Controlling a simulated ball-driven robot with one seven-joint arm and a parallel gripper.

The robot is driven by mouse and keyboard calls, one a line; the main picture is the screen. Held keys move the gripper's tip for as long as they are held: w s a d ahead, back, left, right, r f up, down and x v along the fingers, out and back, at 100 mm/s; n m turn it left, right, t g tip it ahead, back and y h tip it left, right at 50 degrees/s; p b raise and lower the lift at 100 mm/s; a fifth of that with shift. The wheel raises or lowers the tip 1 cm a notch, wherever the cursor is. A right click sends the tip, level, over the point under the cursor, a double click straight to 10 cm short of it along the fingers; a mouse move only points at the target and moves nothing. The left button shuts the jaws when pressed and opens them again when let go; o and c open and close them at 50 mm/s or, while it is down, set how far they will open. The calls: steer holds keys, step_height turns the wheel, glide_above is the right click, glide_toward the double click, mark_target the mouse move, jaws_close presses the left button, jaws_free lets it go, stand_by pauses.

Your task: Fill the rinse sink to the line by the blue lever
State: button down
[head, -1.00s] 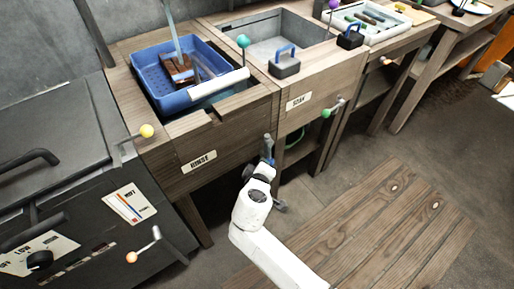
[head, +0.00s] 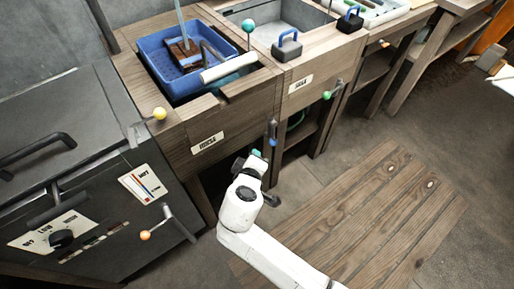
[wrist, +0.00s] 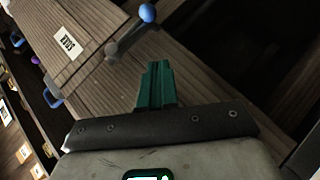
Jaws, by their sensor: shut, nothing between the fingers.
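The blue-ended lever (head: 272,140) hangs on the wooden front at the right of the rinse sink's label; it also shows in the wrist view (wrist: 147,13), past my fingertips. The rinse sink's blue tub (head: 150,50) holds a brown block (head: 186,52), and a pale, upright stream or tube (head: 181,22) reaches down into it. I cannot make out a fill line or the water level. My gripper (head: 257,154) is shut and empty, just below and left of the lever in the head view. Its green fingers (wrist: 155,85) appear apart from the lever.
A white cylinder (head: 229,68) lies across the tub's front. Other levers end in yellow (head: 160,114), teal (head: 248,25), green (head: 327,95) and orange (head: 146,235) balls. A dark stove-like unit (head: 75,150) stands left. The wooden floor mat (head: 370,220) is clear.

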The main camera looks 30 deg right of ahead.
steer(key=v, duration=0.3)
steer(key=shift+s+a, duration=0.15)
steer(key=shift+a, duration=0.1)
steer(key=shift+d, duration=0.1)
stand_by(4.8)
